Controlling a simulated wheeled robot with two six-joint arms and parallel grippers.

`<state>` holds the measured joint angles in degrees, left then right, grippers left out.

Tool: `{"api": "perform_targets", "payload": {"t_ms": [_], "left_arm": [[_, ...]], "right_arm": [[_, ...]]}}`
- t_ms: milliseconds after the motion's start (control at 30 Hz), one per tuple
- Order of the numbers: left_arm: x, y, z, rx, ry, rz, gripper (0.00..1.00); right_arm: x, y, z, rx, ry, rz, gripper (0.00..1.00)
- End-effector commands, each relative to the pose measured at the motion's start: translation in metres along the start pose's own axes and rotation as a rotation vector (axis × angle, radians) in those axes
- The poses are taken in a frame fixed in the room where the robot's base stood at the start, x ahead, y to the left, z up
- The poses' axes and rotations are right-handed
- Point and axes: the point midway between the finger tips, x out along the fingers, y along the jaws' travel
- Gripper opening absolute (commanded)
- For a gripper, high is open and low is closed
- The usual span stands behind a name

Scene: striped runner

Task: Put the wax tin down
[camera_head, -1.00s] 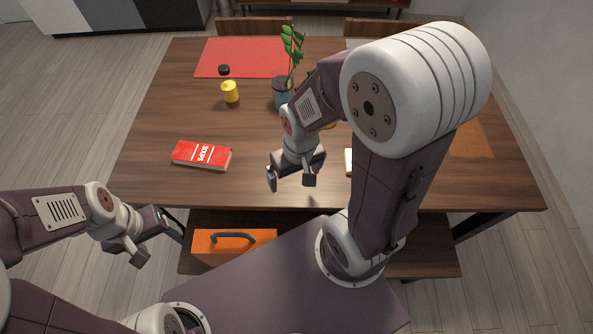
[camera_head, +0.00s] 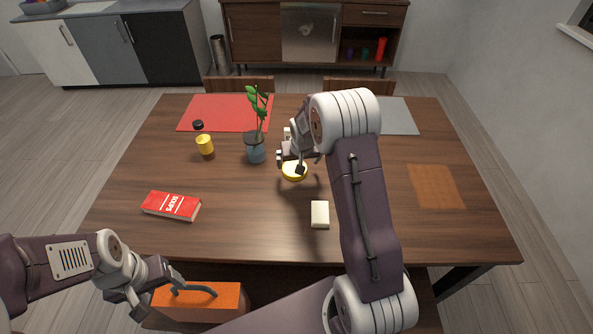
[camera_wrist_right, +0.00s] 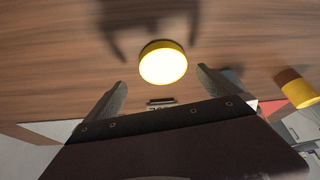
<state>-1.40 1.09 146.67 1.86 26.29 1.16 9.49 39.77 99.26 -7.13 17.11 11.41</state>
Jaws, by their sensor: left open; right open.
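The wax tin (camera_head: 295,174), a low round yellow tin with a pale top, sits on the wooden table right of the plant vase. My right gripper (camera_head: 291,163) is above it and partly covers it in the head view. In the right wrist view the tin (camera_wrist_right: 163,64) shows whole, just beyond and between the spread fingertips of the right gripper (camera_wrist_right: 161,79). That gripper is open, and neither finger visibly touches the tin. My left gripper (camera_head: 158,292) is open and empty, near the orange box in front of the table.
A glass vase with a plant (camera_head: 255,148) stands just left of the tin. A cream block (camera_head: 320,214) lies nearer me. A yellow cylinder (camera_head: 205,145), red book (camera_head: 171,206) and small black disc (camera_head: 198,125) are further left. The table's right side is mostly clear.

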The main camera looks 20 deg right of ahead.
Motion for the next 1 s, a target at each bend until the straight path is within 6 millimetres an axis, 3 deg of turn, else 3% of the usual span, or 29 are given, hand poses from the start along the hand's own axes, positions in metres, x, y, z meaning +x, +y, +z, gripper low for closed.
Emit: {"api": "perform_targets", "payload": {"t_ms": [167,433,700,767,933,1000], "left_arm": [[0.001,0.0,0.0,0.0,0.0,0.0,0.71],[0.003,0.0,0.0,0.0,0.0,0.0,0.71],[0.003,0.0,0.0,0.0,0.0,0.0,0.71],[0.003,0.0,0.0,0.0,0.0,0.0,0.71],[0.003,0.0,0.0,0.0,0.0,0.0,0.71],[0.003,0.0,0.0,0.0,0.0,0.0,0.71]], "right_arm": [[0.008,-0.001,0.0,-0.001,0.0,0.0,1.0],[0.052,-0.005,0.002,-0.001,-0.001,-0.001,1.0],[0.057,-0.006,0.001,0.0,0.002,-0.001,1.0],[0.057,-0.006,0.001,0.0,0.001,-0.001,0.86],[0.057,-0.006,0.001,0.0,0.001,-0.001,0.39],[0.057,-0.006,0.0,0.0,0.002,-0.001,0.26]]}}
